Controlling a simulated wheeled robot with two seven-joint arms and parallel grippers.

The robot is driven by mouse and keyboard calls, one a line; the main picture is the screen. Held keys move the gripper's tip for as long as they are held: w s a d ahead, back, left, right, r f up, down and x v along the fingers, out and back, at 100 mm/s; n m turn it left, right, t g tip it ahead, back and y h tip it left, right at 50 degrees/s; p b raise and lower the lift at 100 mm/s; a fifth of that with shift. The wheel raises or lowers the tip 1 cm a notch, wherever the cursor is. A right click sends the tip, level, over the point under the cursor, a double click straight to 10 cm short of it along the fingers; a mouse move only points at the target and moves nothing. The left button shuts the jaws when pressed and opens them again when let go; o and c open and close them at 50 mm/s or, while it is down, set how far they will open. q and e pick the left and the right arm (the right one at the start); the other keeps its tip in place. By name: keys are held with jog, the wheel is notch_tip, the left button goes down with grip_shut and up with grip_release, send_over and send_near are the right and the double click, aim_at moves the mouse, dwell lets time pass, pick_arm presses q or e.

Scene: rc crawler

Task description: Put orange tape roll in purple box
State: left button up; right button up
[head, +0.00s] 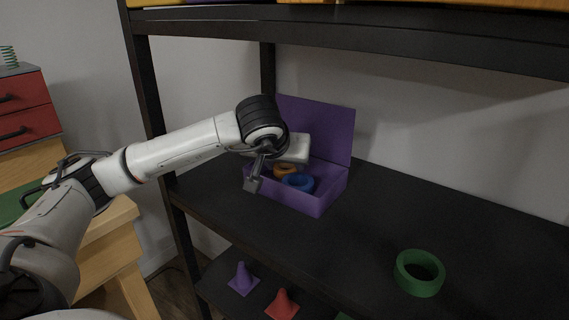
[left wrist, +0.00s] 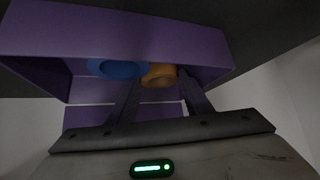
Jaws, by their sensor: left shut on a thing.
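The purple box (head: 318,205) stands open on the black shelf, with its lid raised at the back. The orange tape roll (head: 285,170) is inside the box beside a blue tape roll (head: 299,183). My left gripper (head: 277,167) reaches into the box from above and is shut on the orange roll. In the left wrist view the orange roll (left wrist: 160,76) shows between the two dark fingers, with the blue roll (left wrist: 118,69) to its left under the purple wall (left wrist: 120,35). The fingertips are partly hidden in the head view. My right gripper is not in view.
A green tape roll (head: 419,273) lies on the black shelf (head: 370,225) at right, with free room between it and the box. An upper shelf (head: 350,30) hangs above. Purple (head: 243,279) and red (head: 283,304) cones stand on the lower shelf.

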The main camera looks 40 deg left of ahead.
pick_arm(q)
jog(key=shift+f, duration=0.2)
jog(key=o, duration=0.7)
jog(key=shift+o, duration=0.2)
jog(key=shift+r, duration=0.15)
jog(key=shift+r, duration=0.25)
jog(key=v, duration=1.1)
jog(key=shift+s+d+r+p, duration=0.2)
jog(key=shift+s+r+p, duration=0.05)
jog(key=shift+s+p, duration=0.05)
